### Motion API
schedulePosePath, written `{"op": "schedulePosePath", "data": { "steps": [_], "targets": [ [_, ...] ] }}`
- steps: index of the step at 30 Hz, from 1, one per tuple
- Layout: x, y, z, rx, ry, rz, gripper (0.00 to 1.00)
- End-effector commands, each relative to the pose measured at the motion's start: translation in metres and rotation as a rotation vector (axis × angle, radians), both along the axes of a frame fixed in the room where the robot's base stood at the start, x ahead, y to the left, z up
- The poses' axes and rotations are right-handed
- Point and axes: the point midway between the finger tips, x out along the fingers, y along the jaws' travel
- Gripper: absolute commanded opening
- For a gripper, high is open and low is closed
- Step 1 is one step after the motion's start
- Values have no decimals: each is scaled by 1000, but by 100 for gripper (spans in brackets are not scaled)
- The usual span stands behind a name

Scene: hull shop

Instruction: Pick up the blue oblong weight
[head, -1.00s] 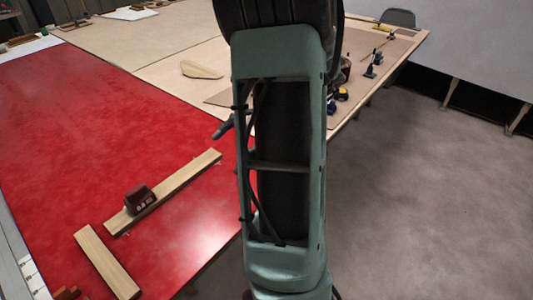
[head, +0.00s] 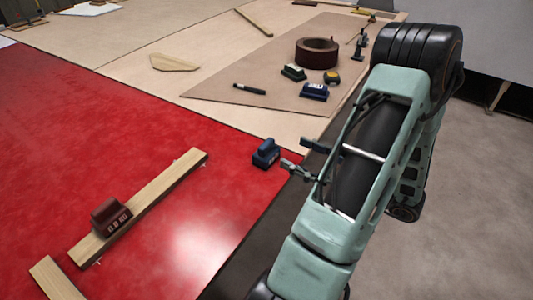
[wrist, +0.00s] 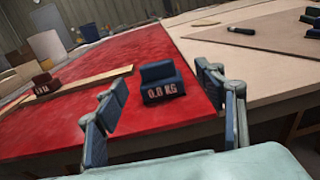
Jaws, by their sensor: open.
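A blue weight (head: 266,154) with a raised block on top stands upright near the right edge of the red table. In the wrist view the blue weight (wrist: 162,83) shows a pale "KG" marking. My gripper (head: 304,157) is open and empty, just right of this weight in the head view. In the wrist view my gripper (wrist: 164,92) has one finger to each side of the weight, which appears ahead of the fingertips, apart from them.
A dark red weight (head: 110,215) sits on a wooden strip (head: 160,190) on the red table (head: 120,120). The brown board (head: 230,85) also holds a tape roll (head: 317,53) and a black marker-like tool (head: 249,89). Red surface around the near blue weight is clear.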

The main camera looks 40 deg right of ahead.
Motion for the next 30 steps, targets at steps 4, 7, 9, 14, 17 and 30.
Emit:
{"op": "schedulePosePath", "data": {
  "steps": [4, 7, 9, 14, 17, 30],
  "targets": [
    [25, 8, 0, -2, 0, 7, 64],
    [37, 11, 0, -2, 1, 6, 64],
    [41, 12, 0, -3, 2, 4, 64],
    [55, 19, -2, -2, 1, 6, 64],
    [70, 26, -5, -3, 1, 8, 64],
    [92, 31, -3, -4, 2, 4, 64]
  ]
}}
